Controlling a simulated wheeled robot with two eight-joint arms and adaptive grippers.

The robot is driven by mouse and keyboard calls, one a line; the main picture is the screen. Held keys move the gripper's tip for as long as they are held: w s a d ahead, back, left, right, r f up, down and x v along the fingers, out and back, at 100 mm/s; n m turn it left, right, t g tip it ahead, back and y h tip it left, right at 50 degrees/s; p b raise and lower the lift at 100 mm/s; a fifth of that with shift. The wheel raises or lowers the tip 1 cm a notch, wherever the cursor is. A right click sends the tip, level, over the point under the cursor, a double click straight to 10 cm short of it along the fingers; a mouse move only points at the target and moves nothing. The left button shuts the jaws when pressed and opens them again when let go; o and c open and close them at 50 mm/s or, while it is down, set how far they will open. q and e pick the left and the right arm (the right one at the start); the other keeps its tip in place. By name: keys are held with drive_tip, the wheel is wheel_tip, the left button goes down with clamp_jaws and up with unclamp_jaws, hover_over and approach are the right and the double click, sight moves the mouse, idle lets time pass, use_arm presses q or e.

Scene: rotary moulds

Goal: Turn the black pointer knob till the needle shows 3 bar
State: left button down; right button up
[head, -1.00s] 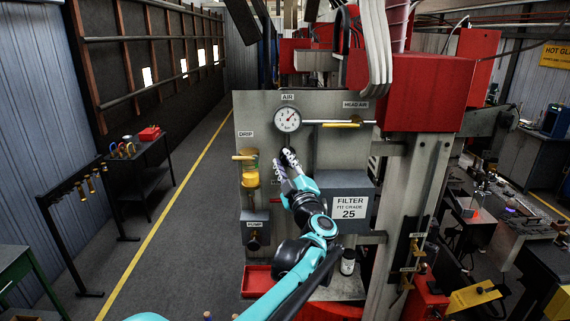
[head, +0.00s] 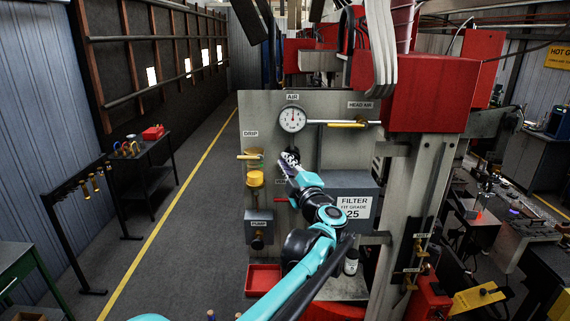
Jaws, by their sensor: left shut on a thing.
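The round white gauge (head: 292,119) is mounted on the grey panel under the AIR label. Its needle points about straight up; the numbers are too small to read. My left gripper (head: 289,157) reaches up to the panel just below the gauge. Its fingers are shut on a small dark thing there, the black pointer knob, mostly hidden by the fingers. My right gripper does not show.
A yellow-capped drip bowl (head: 255,178) stands close left of my left gripper. A pipe with a yellow lever (head: 346,124) runs right from the gauge. A red tray (head: 263,280) lies below.

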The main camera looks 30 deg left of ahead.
use_arm(q)
drive_tip(key=shift+w+d+f, duration=0.1)
drive_tip(key=shift+d, duration=0.05)
drive_tip(key=c, duration=1.6)
unclamp_jaws()
drive_tip(key=v, duration=1.1)
drive_tip(key=shift+s+d, duration=0.2)
drive_tip(key=shift+d, duration=0.15)
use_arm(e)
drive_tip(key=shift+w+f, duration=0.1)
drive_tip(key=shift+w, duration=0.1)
use_arm(q)
drive_tip(key=shift+f, duration=0.1)
